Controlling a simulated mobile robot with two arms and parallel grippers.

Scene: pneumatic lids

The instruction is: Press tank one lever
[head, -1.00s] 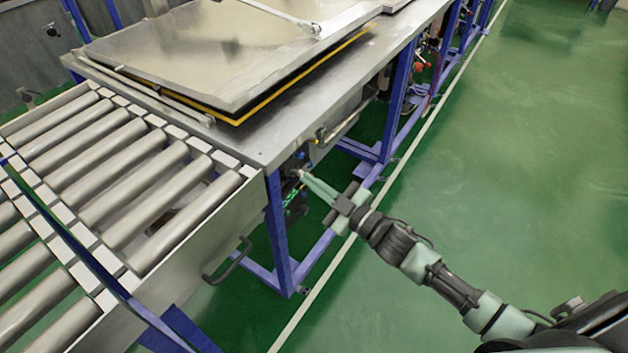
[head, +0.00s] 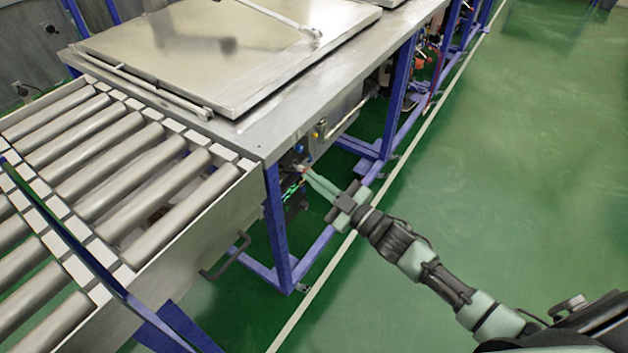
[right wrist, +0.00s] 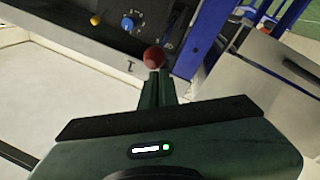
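The tank lid (head: 215,50), a broad metal plate, lies nearly flat on the near tank's metal table (head: 255,140). The lever's red ball knob (right wrist: 154,57) shows on the control panel in the right wrist view. My right gripper (head: 304,172) reaches in from the right, below the table edge, to this panel. In the right wrist view its fingers (right wrist: 157,80) are together, with their tips at the red knob; they look to be against it rather than around it. The lever's stem is hidden. My left gripper is not in view.
A roller conveyor (head: 110,165) with a handle (head: 226,258) on its side stands at the left. Blue table legs (head: 279,230) flank the panel. A yellow knob (right wrist: 95,19) and a blue knob (right wrist: 128,24) sit near the red one. The green floor at the right is clear.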

